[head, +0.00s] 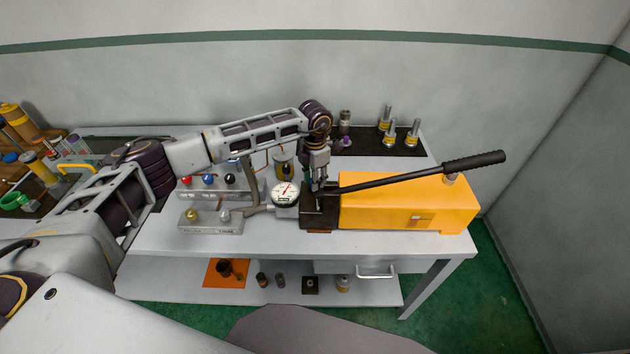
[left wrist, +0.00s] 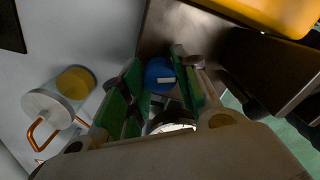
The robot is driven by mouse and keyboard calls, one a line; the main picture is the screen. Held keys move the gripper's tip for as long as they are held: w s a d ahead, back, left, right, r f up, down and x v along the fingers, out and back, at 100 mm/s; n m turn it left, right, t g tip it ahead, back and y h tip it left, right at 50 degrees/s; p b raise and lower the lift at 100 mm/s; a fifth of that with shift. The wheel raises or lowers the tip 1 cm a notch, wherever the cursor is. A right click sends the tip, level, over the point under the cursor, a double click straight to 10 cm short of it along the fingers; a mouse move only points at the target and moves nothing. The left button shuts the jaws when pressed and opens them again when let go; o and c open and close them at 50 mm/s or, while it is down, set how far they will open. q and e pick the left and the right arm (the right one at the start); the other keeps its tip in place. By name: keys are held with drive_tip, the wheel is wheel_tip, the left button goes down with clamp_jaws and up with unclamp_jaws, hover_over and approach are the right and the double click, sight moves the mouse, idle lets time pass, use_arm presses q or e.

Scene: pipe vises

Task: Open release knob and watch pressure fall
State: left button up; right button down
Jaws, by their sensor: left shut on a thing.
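The yellow hand pump (head: 410,203) stands on the bench, with its long black-gripped lever (head: 420,176) raised to the right. The round white pressure gauge (head: 284,195) sits left of the pump's dark block (head: 322,217); its red needle shows, but the reading is too small to tell. My left gripper (head: 320,186) points down at this block, just right of the gauge. In the left wrist view, the blue release knob (left wrist: 160,76) lies between the green finger pads of my left gripper (left wrist: 160,68), which is shut on it. My right gripper is out of view.
A valve manifold with coloured knobs (head: 208,180) and a smaller grey block (head: 210,222) stand left of the gauge. Several metal fittings (head: 390,138) stand on a black mat behind the pump. The bench's front left (head: 160,235) is clear.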

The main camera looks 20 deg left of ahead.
use_arm(q)
drive_tip(key=n+b, duration=0.2)
drive_tip(key=n, duration=0.4)
drive_tip(key=n+b, duration=0.1)
drive_tip(key=n, duration=0.4)
drive_tip(key=shift+b, duration=0.35)
drive_tip(key=shift+n, duration=0.3)
drive_tip(key=o, duration=1)
drive_tip(key=shift+r, duration=0.15)
drive_tip(key=shift+r, duration=5.9)
